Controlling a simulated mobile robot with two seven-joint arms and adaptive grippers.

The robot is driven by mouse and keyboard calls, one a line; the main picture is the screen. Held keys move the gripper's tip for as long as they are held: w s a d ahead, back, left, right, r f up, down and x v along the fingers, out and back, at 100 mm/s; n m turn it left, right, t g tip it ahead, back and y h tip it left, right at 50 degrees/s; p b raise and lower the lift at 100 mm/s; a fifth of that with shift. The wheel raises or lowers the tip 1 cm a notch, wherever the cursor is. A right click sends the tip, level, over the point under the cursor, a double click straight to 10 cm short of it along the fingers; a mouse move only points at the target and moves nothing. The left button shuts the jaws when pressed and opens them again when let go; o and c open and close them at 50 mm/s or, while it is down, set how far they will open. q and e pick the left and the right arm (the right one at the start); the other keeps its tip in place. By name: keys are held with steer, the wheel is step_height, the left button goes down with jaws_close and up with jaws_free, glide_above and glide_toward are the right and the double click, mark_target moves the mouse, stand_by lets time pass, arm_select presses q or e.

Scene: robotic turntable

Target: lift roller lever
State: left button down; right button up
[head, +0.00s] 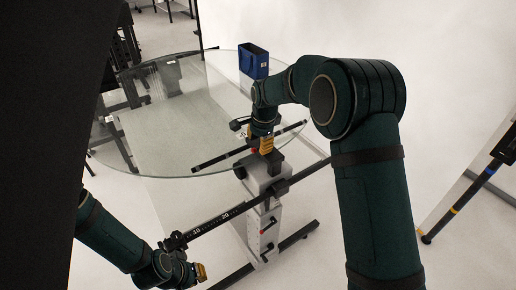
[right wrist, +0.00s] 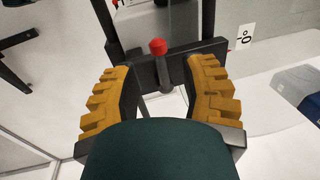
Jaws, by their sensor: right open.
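A black lever with a red ball knob (right wrist: 158,47) shows in the right wrist view, on a dark crossbar (right wrist: 185,55). My right gripper (right wrist: 160,85) is open, with its yellow toothed fingers on either side of the lever. Clear gaps separate both fingers from the lever. In the head view my right gripper (head: 266,146) is at the top of the grey stand, beside the roller bar (head: 212,160); it partly hides the lever there. My left gripper (head: 201,272) is low at the bottom left, away from the lever; its opening is not clear.
A round glass turntable (head: 150,140) lies behind the stand, with a blue box (head: 253,62) on its far side. A long black ruled bar (head: 225,217) crosses the stand (head: 262,215). More red-tipped levers sit lower on the stand. A dark pole (head: 470,195) stands at the right.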

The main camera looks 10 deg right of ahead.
steer(key=shift+w+a+f, duration=0.1)
steer(key=shift+w+f, duration=0.1)
steer(key=shift+f, duration=0.6)
steer(key=shift+w+f, duration=0.15)
steer(key=shift+f, duration=0.6)
jaws_close()
